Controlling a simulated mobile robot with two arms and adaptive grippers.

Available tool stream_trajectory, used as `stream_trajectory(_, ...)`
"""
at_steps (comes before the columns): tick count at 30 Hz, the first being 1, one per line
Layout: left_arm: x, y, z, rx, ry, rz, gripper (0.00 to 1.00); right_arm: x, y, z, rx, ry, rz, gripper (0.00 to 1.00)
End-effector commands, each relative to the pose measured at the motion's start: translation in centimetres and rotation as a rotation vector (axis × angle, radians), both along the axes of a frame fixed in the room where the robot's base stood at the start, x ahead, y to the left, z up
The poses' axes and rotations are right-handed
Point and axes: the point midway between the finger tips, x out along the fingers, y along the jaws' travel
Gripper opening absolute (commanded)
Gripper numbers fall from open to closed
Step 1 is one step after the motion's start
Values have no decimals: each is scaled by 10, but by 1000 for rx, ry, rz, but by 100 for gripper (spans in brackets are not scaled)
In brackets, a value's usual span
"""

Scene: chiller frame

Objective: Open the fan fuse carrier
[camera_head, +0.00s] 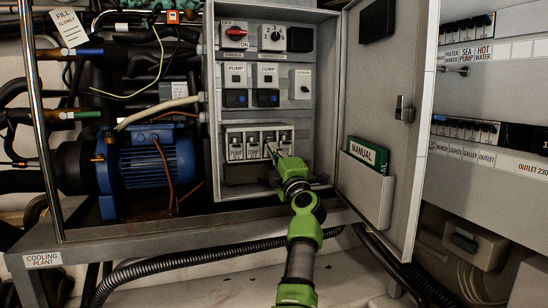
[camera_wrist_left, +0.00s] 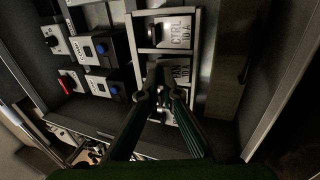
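The fan fuse carrier (camera_wrist_left: 181,73) shows in the left wrist view below the CTRL 10 A carrier (camera_wrist_left: 174,33), with its label partly covered by my fingers. In the head view the row of fuse carriers (camera_head: 236,147) sits in a frame low in the open cabinet. My left gripper (camera_wrist_left: 160,76) has its two fingertips close together at the knob side of the fan carrier. The fingers hide the knob, and I cannot tell whether they grip it. In the head view my left gripper (camera_head: 272,152) reaches the right part of the row. My right gripper is not in view.
The cabinet door (camera_head: 388,110) stands open on the right with a manual (camera_head: 367,152) in its pocket. Pump and comp switches (camera_head: 250,85) sit above the fuse row. A blue motor (camera_head: 155,160) stands at the left. A black hose (camera_head: 190,262) runs below the cabinet.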

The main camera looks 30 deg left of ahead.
Motion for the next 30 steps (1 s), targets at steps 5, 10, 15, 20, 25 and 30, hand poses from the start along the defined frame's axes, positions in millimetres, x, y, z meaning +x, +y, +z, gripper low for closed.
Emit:
stream_trajectory(5,-2,-1,-13,73,-55,2,0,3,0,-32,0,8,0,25)
stream_trajectory(10,-2,-3,-17,137,-110,1,0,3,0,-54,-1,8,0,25)
stream_trajectory(15,-3,-4,-20,199,-163,1,0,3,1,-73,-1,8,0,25)
stream_trajectory(20,-4,-5,-22,248,-206,1,0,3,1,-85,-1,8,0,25)
stream_trajectory(25,-4,-5,-23,287,-243,1,0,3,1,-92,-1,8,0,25)
stream_trajectory(30,-4,-6,-24,314,-267,-1,0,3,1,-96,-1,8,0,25)
